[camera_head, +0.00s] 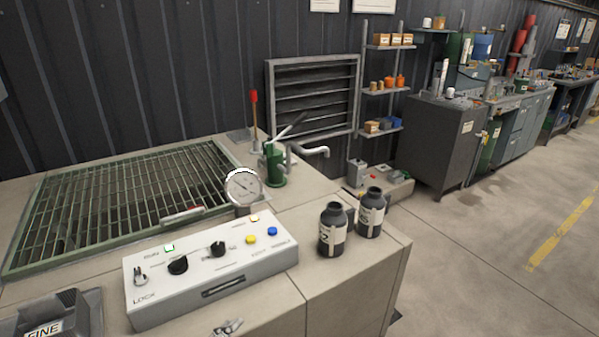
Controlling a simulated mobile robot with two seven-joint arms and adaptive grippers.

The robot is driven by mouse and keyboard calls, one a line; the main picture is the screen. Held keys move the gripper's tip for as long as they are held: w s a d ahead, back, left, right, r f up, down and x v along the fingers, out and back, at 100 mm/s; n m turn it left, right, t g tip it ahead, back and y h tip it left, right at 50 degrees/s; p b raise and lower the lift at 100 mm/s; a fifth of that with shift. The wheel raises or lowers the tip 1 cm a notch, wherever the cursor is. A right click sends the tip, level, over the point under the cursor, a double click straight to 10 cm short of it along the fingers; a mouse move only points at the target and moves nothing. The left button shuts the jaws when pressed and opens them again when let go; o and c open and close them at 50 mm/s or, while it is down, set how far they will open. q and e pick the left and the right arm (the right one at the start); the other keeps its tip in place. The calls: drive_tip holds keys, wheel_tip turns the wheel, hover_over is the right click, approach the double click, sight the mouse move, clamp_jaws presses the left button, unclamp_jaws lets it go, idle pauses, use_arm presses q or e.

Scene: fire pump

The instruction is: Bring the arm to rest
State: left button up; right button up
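A green hand pump (274,167) with a curved grey spout (314,151) stands on the bench behind the gauge. Its light metal handle (289,127) slants up to the right. A round white gauge (243,187) stands in front of the pump. A white control box (211,267) sits at the front of the bench, with black knobs, a switch marked LOCK, and yellow and blue buttons.
A green-framed grating (125,197) covers the bench's left part. Two dark bottles (332,230) (370,212) stand near its right edge. A dark container marked FINE (50,316) is at lower left. A red-topped lever (254,112) stands behind the pump. Open floor (490,250) lies right.

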use_arm(q)
drive_tip(key=s+a+f+n+g+y+p, duration=0.1)
drive_tip(key=s+a+f+n+g+y, duration=0.1)
drive_tip(key=s+f+n, duration=0.3)
drive_tip(key=s+a+f+n+g+y+p, duration=0.1)
drive_tip(key=s+f+n+y, duration=0.3)
drive_tip(key=s+f, duration=0.4)
drive_tip(key=s+a+f+n+g+y, duration=0.3)
drive_tip(key=s+f, duration=0.4)
drive_tip(key=s, duration=0.3)
drive_tip(key=a+n+y, duration=0.1)
drive_tip(key=n, duration=0.1)
drive_tip(key=shift+s+n+g+p, duration=0.25)
drive_tip(key=shift+n+g+p, duration=0.05)
drive_tip(key=shift+g+p, duration=0.1)
use_arm(e)
drive_tip(key=shift+t, duration=0.3)
drive_tip(key=r, duration=0.1)
drive_tip(key=w+r, duration=0.2)
drive_tip(key=r, duration=0.1)
use_arm(q)
drive_tip(key=shift+f, duration=0.1)
use_arm(e)
drive_tip(key=shift+w+a+r, duration=0.15)
drive_tip(key=shift+w, duration=0.15)
drive_tip(key=shift+w+a+r, duration=0.1)
drive_tip(key=shift+w, duration=0.2)
drive_tip(key=shift+s, duration=0.15)
drive_tip(key=shift+s, duration=0.4)
